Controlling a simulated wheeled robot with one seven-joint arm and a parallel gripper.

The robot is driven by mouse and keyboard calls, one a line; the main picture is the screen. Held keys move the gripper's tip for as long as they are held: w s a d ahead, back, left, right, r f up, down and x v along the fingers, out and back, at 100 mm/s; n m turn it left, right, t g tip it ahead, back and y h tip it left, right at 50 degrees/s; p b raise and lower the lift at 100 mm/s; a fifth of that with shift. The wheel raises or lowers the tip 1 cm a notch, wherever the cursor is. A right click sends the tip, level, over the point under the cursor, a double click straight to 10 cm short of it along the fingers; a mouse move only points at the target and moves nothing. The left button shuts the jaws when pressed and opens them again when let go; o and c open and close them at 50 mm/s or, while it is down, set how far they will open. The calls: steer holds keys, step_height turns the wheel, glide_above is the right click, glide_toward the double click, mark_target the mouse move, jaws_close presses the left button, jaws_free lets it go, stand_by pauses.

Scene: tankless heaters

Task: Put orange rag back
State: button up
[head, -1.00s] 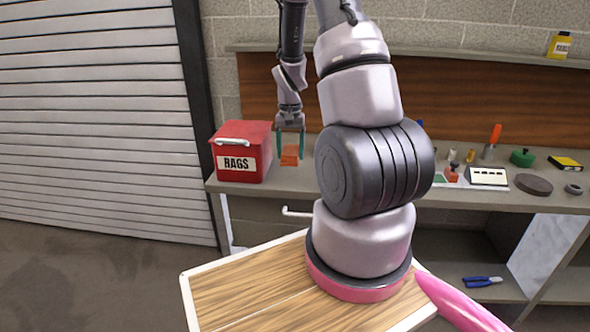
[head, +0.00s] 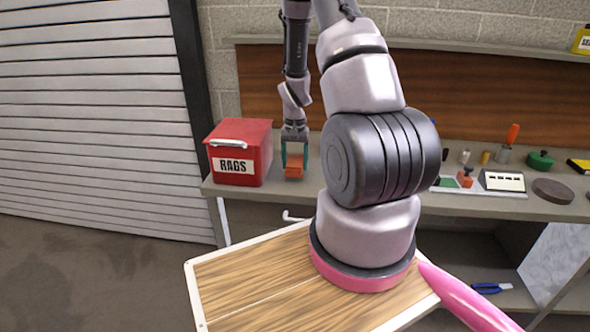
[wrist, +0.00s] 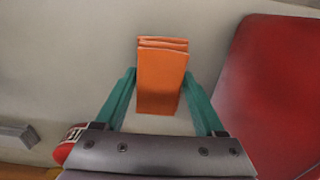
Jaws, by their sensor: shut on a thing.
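The orange rag (head: 294,172) is a small folded block beside the red rag bin, at the bench's left end. My gripper (head: 294,160) points down over it, with its teal fingers on either side of the rag. In the wrist view the folded rag (wrist: 161,78) shows between the two fingers (wrist: 160,100), and the gripper is shut on it. Whether the rag is clear of the bench top is hard to tell. The red bin (head: 240,152) is labelled RAGS and has a white handle on its front. Its top looks covered. It also shows in the wrist view (wrist: 275,90).
The workbench (head: 440,208) holds an orange-handled tool (head: 509,140), a green lidded item (head: 540,160), a white labelled block (head: 502,180) and a brown disc (head: 553,191) to the right. A shelf runs along the wall. My arm hides the middle of the bench.

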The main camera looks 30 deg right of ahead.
steer(key=shift+f, duration=1.3)
steer(key=shift+f, duration=0.15)
steer(key=o, duration=1.6)
